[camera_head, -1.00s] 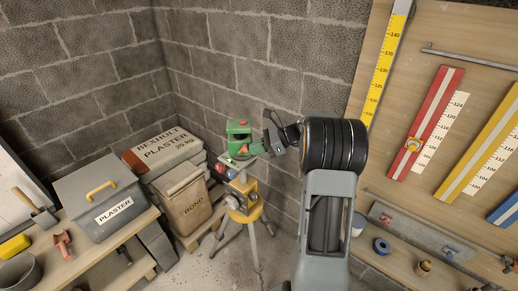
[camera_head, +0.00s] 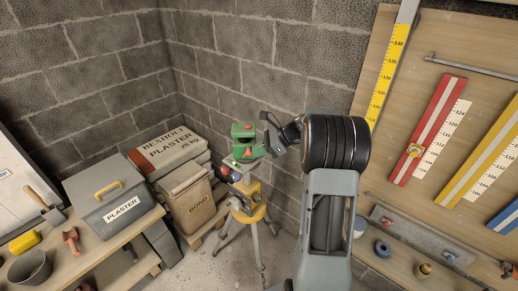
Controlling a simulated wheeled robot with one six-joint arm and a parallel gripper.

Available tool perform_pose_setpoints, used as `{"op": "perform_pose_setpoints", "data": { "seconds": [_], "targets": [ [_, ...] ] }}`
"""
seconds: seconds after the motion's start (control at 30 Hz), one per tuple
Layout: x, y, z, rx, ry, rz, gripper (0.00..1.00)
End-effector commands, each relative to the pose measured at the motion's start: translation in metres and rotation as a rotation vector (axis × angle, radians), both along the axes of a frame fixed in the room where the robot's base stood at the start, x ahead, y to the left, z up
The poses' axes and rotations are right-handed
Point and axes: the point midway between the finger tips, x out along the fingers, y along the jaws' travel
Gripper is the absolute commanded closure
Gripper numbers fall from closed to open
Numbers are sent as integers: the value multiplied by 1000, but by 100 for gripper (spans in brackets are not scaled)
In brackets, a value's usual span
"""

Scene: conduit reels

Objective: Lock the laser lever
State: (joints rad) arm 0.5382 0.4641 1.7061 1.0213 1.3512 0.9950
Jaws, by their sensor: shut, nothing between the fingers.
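A dark round part with red and blue (camera_head: 229,174) sits just below, to the left. My gripper (camera_head: 268,140) is shut and empty, close at the laser's right side. It partly covers that side, and I cannot tell whether it touches. The lever's position is not clear.
A bench at left holds a grey plaster box (camera_head: 112,202), a bucket (camera_head: 30,268) and trowels. A block wall is behind. A wooden board (camera_head: 400,170) with rulers and levels is at right.

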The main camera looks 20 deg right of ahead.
Motion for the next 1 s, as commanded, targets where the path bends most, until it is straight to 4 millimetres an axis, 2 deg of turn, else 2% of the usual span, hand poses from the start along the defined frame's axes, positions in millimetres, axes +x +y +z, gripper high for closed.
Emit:
{"op": "perform_pose_setpoints", "data": {
  "seconds": [0.03,0.2,1.0],
  "targets": [
    [0,2,6,-19,8,1,100],
    [2,6,11,-105,44,2,100],
    [8,17,16,-101,45,-1,100]
  ]
}}
